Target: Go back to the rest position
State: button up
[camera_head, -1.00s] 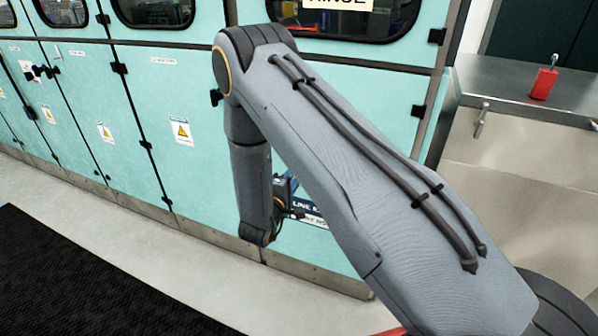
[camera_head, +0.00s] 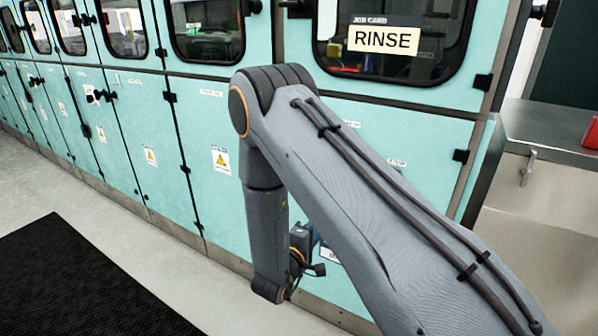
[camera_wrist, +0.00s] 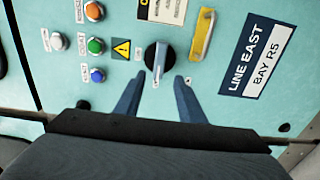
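My gripper (camera_wrist: 158,92) shows in the wrist view with its two blue-grey fingers apart and nothing held between them. A dark rotary knob (camera_wrist: 157,57) on the teal panel appears just beyond the fingertips; I cannot tell whether they touch it. In the head view my arm reaches out from the lower right, bends at an elbow and hangs down in front of the teal cabinets. The gripper end is mostly hidden there behind the arm.
Teal cabinets (camera_head: 140,120) with windows run along the back, one with a RINSE sign (camera_head: 383,40). Panel buttons (camera_wrist: 95,46), a yellow handle (camera_wrist: 203,35) and a LINE EAST label (camera_wrist: 255,57) surround the knob. A steel counter (camera_head: 550,130) stands right. A black mat (camera_head: 80,285) lies on open floor.

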notch_tip(320, 180, up, 6)
jog(key=s+a+m+g+y+p, duration=0.25)
jog(key=m+g+y, duration=0.35)
jog(key=y, duration=0.4)
jog(key=s+d+r+m+g, duration=0.1)
jog(key=s+d+r+g, duration=0.1)
jog(key=s, duration=0.7)
jog(key=s+d+r+m+g, duration=0.2)
jog(key=s+d+r+g, duration=0.1)
jog(key=s, duration=0.6)
jog(key=s+d+r+m+g, duration=0.1)
jog(key=s+d+r+g, duration=0.2)
jog(key=s, duration=0.6)
jog(key=shift+d+r+m+p, duration=0.25)
jog(key=shift+r+m+p, duration=0.1)
jog(key=shift+m+p, duration=0.05)
